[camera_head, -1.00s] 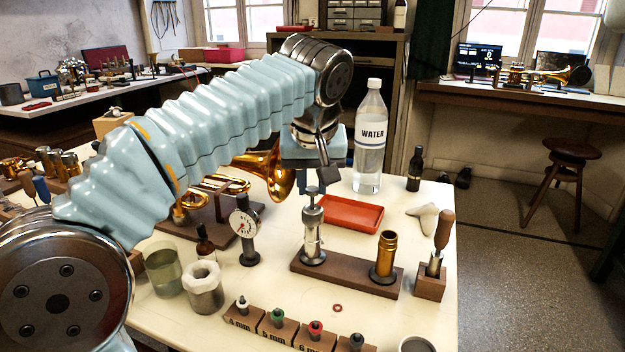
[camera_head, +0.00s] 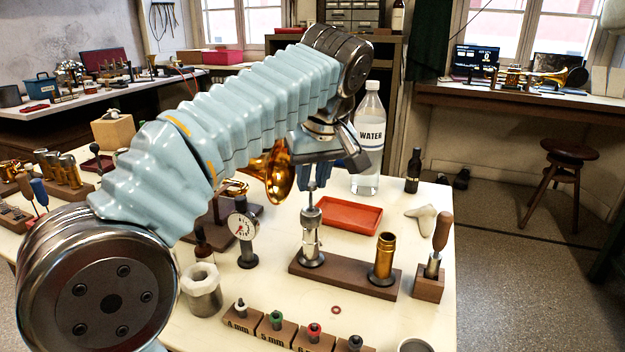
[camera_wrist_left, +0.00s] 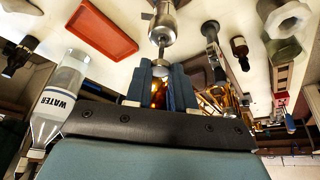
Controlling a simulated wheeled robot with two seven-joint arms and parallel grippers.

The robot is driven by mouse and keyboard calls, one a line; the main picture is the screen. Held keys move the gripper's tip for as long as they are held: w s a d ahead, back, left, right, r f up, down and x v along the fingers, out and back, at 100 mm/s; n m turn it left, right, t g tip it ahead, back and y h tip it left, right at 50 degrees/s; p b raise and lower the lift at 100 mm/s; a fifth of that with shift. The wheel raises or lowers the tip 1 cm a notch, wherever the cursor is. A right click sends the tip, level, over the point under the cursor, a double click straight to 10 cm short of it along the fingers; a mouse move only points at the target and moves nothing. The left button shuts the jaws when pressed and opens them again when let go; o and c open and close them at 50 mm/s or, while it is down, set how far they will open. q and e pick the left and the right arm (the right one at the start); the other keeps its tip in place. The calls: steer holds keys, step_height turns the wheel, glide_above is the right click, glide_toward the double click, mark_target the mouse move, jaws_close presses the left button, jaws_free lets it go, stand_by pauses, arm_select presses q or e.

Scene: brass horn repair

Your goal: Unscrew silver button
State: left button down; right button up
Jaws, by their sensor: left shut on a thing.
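A silver valve (camera_head: 312,237) stands upright on a brown wooden block, with a thin stem and a small silver button (camera_head: 311,187) on top. My left gripper (camera_head: 314,182) points down right over it, its blue fingers shut on the button. In the left wrist view the button (camera_wrist_left: 161,70) sits at the fingertips, and the valve (camera_wrist_left: 162,27) stands beyond it. The fingers partly hide the button, so I cannot tell how far its thread is turned. My right gripper is not in view.
A brass valve casing (camera_head: 384,258) shares the wooden block (camera_head: 342,277). A red tray (camera_head: 348,216) and a water bottle (camera_head: 369,150) stand behind. A dial gauge (camera_head: 244,230) is to the left. Labelled size blocks (camera_head: 276,327) line the front. A wooden-handled tool (camera_head: 441,235) stands right.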

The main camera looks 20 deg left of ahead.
mark_target(313, 186)
arm_select(q)
steer(key=shift+r, duration=2.55)
